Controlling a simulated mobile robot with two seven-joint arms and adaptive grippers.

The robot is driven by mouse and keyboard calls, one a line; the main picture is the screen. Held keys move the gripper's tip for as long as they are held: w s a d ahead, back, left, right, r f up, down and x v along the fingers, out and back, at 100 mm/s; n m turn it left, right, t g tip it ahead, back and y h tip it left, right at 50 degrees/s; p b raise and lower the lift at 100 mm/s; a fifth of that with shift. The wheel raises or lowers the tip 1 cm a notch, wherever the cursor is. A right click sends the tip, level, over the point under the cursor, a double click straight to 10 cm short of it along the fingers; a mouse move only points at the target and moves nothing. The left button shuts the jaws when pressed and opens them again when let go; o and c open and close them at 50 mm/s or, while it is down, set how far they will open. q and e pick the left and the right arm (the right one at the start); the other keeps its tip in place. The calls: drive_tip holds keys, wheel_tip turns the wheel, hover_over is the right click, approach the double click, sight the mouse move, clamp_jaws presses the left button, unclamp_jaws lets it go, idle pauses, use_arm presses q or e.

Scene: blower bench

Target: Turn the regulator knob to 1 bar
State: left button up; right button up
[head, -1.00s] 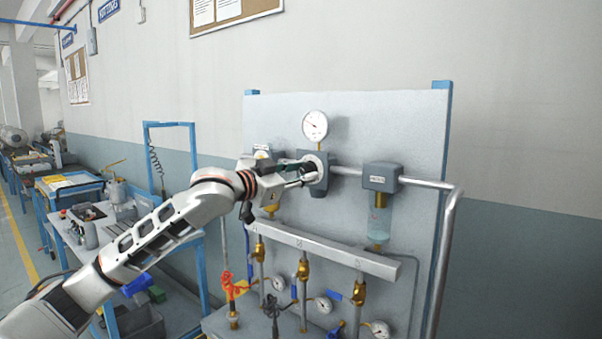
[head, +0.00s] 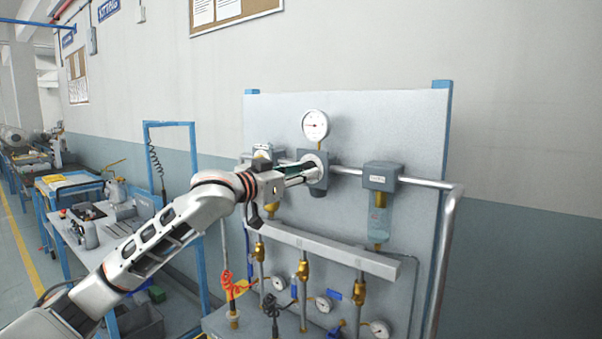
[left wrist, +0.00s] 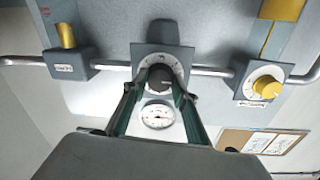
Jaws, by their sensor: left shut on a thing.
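The regulator is a grey block on the panel's pipe, with a dark round knob (left wrist: 159,78) on a pale scale plate (left wrist: 178,68). My left gripper (left wrist: 158,84) has its two fingers on either side of this knob and is shut on it. My right gripper is not in view.
A filter unit (head: 381,178) with a clear bowl hangs right of the regulator. A yellow knob (left wrist: 267,87) is on a neighbouring unit. Below run a grey manifold (head: 330,248), brass valves and small gauges. A cart (head: 90,235) stands at left.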

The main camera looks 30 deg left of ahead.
use_arm(q)
drive_tip(key=o, duration=1.1)
drive_tip(key=shift+s+a, duration=0.3)
drive_tip(key=shift+s, duration=1.65)
drive_tip(key=shift+s+a, duration=0.25)
drive_tip(key=shift+s, duration=1.75)
drive_tip(key=shift+s+a, duration=0.3)
drive_tip(key=shift+s, duration=1.65)
drive_tip(key=shift+f, duration=0.1)
